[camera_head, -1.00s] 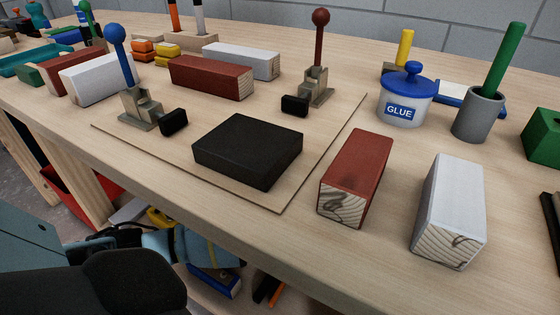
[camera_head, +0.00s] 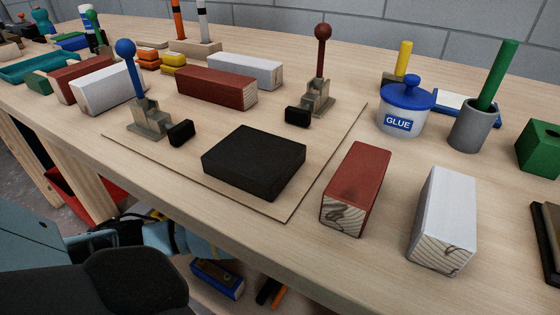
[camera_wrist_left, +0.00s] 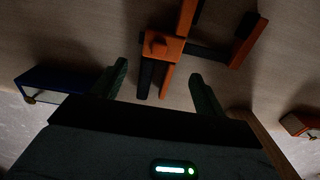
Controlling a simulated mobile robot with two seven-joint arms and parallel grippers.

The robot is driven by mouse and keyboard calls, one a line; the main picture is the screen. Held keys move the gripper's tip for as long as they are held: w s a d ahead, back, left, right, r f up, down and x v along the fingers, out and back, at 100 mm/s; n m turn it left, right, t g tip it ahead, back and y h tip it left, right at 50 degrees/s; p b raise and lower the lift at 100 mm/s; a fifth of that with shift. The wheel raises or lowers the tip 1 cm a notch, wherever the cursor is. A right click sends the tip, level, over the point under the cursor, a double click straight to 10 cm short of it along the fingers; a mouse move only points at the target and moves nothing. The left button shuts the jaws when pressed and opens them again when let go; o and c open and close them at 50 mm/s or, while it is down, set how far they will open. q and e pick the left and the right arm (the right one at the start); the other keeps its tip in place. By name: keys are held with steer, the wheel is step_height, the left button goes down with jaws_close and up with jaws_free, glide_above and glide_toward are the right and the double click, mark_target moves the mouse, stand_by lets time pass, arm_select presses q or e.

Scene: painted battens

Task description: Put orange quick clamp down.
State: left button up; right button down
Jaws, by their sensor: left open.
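The orange quick clamp (camera_wrist_left: 163,47), orange with black parts, lies on a pale flat surface in the left wrist view. My left gripper (camera_wrist_left: 159,72) is open, with one finger on each side of the clamp's lower end. I see no finger touching it, and the gap to it is hard to judge. In the head view, an orange and black piece (camera_head: 270,292) shows below the table edge, probably part of the clamp. My left arm reaches in under the table edge there, and its gripper is hidden. My right gripper is not in view.
A blue box (camera_head: 216,279) lies on the lower level; a blue object (camera_wrist_left: 60,80) shows left of the gripper in the wrist view. The tabletop (camera_head: 300,255) overhangs this area. It carries a black block (camera_head: 254,163), painted battens and a glue pot (camera_head: 405,108).

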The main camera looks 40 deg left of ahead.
arm_select(q)
step_height(320, 180, up, 7)
steer(key=p, duration=0.2)
steer(key=shift+r, duration=0.2)
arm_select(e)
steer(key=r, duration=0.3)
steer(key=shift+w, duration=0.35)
